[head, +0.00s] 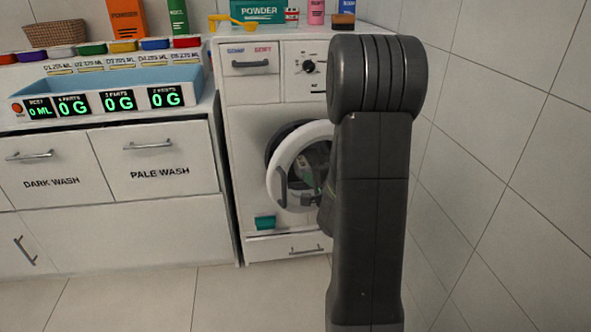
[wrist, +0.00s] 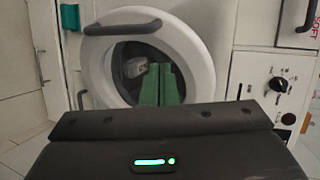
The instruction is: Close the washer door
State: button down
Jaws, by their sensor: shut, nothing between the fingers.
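The washer (head: 262,120) has its round white door (head: 281,158) standing ajar, with the dark opening rim showing at its left. The door's grey handle (head: 283,187) is on its left side. In the wrist view, the picture is turned sideways: the door ring (wrist: 97,68) fills the middle, with the handle (wrist: 122,28) at upper left. My gripper (wrist: 160,70) is shut and empty, its green fingers side by side in front of the door glass. I cannot tell whether they touch it. In the head view, my arm hides the door's right part and most of my gripper.
A tiled wall (head: 500,130) stands close on the right. Cabinets (head: 158,165) with a blue tray (head: 110,80) are at the left. A detergent box (head: 258,11) and other items stand on the washer. The floor (head: 200,290) in front is clear.

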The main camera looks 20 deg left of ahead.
jog(key=b, duration=0.3)
send_near(284, 163)
jog(key=x, duration=0.5)
jog(key=shift+a+f, duration=0.15)
jog(key=shift+w+a, duration=0.35)
jog(key=shift+a, duration=0.15)
